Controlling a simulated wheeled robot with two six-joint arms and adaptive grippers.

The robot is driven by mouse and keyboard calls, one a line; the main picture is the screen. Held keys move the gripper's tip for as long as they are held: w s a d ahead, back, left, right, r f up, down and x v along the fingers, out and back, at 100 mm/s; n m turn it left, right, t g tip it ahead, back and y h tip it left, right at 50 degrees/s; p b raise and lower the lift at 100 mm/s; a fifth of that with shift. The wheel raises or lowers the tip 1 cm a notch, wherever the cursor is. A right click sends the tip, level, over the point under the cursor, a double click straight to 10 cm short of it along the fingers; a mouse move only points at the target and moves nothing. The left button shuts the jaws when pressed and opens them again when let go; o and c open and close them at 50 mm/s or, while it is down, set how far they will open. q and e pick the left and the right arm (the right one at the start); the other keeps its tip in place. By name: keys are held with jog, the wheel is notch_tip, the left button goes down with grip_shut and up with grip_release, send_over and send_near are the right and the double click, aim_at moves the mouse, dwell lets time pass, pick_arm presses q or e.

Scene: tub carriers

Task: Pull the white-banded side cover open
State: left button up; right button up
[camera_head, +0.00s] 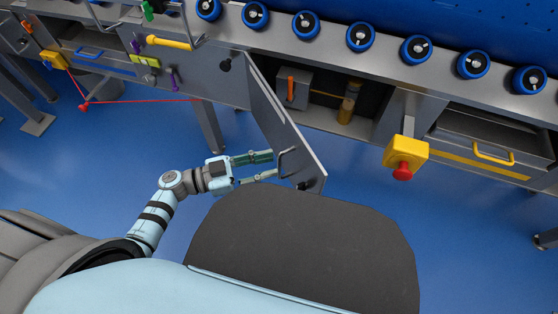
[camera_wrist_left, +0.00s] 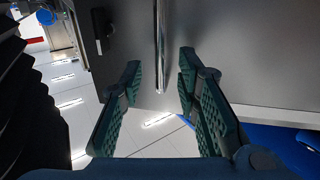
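The side cover (camera_head: 285,130) is a grey hinged panel that stands swung out from the machine front in the head view. A pale strip (camera_wrist_left: 270,116) runs along one edge of the panel in the left wrist view. Its bar handle (camera_head: 285,161) is on the face toward my left gripper (camera_head: 273,164). My left gripper is open, with its fingers pointing at the handle. In the left wrist view the handle (camera_wrist_left: 160,45) lies ahead, lined up with the gap between the fingers; contact is not clear. My right gripper is not in view.
Behind the cover, an open bay holds a grey box with an orange lever (camera_head: 291,88) and brass-coloured cylinders (camera_head: 346,107). A yellow box with a red button (camera_head: 403,171) juts out to the right. A red cord (camera_head: 145,101) hangs at left. Blue floor (camera_head: 345,165) is clear right of the cover.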

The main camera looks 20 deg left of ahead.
aim_at(280, 176)
pick_arm(q)
jog(key=x, duration=0.4)
jog(key=shift+c, duration=0.4)
grip_shut()
